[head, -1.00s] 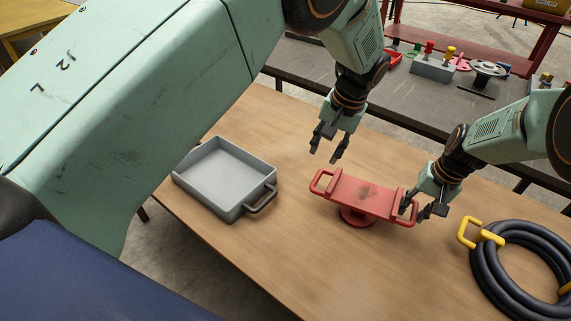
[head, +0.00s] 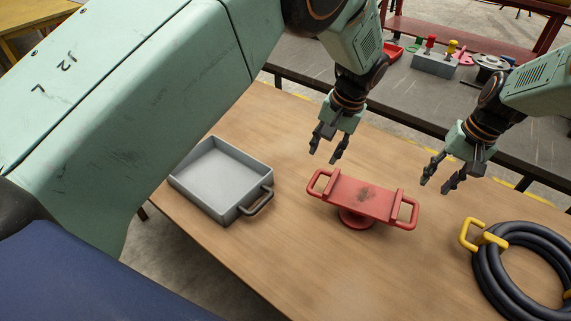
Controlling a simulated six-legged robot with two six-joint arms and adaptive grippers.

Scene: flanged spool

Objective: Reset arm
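A red flanged spool piece (head: 362,198) with a loop handle at each end stands on the wooden table, on a round red foot. My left gripper (head: 324,155) hangs above and behind its left part, open and empty, apart from it. My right gripper (head: 437,184) is open and empty, above and to the right of the spool's right handle, not touching it.
A grey tray (head: 216,178) with a handle lies at the left of the wooden table (head: 270,240). A coiled black hose (head: 520,262) with yellow handles lies at the right. Behind is a dark bench (head: 400,95) with a grey block and small parts. The front middle of the table is clear.

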